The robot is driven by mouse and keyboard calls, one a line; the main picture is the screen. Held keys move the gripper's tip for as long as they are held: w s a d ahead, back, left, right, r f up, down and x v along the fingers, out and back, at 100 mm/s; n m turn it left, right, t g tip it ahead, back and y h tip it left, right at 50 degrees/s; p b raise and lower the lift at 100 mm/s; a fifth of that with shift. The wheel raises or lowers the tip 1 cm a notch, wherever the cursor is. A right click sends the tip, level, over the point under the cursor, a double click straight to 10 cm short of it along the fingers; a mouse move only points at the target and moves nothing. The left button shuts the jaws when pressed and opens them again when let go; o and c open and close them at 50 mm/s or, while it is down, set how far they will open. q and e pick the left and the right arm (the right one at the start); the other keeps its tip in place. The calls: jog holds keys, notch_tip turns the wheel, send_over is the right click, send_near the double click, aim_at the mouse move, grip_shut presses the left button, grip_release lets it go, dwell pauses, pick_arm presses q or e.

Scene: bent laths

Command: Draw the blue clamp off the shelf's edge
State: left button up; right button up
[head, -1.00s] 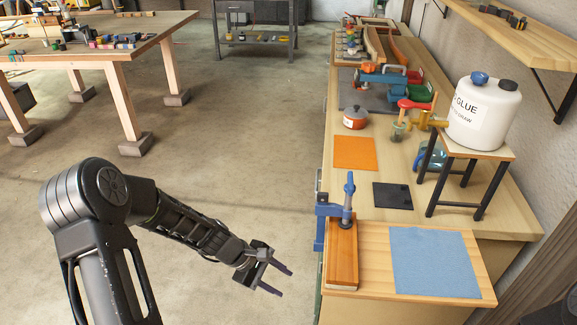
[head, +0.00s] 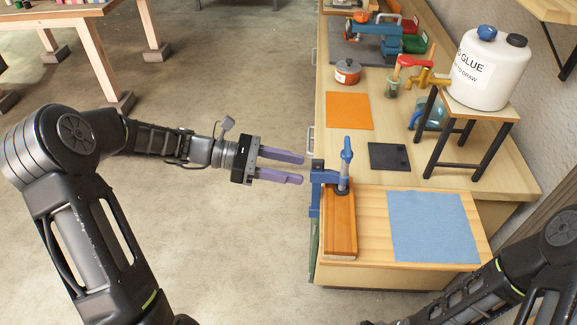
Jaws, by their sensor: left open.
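The blue clamp (head: 316,190) sits at the left edge of the wooden shelf (head: 372,229) in the head view. Its blue handle stands upright, and its foot rests over a brown wooden block (head: 340,222) lying along that edge. My left gripper (head: 301,167) is open and empty, its two purple-grey fingers pointing right towards the clamp. The fingertips show just left of the clamp, apparently apart from it. My right arm comes in at the lower right; its gripper is outside the picture.
A blue cloth (head: 433,226) lies on the shelf right of the block. Behind are a black pad (head: 388,157), an orange mat (head: 348,111), a small red pot (head: 347,72) and a white glue jug (head: 483,72) on a stand.

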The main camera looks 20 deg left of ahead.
aim_at(322, 174)
pick_arm(q)
jog(key=b+x, duration=0.2)
jog(key=x, duration=0.5)
jog(key=shift+f, duration=0.1)
jog(key=shift+w+d+f, duration=0.1)
jog(key=shift+w+d, duration=0.1)
jog(key=shift+d, duration=0.5)
grip_shut()
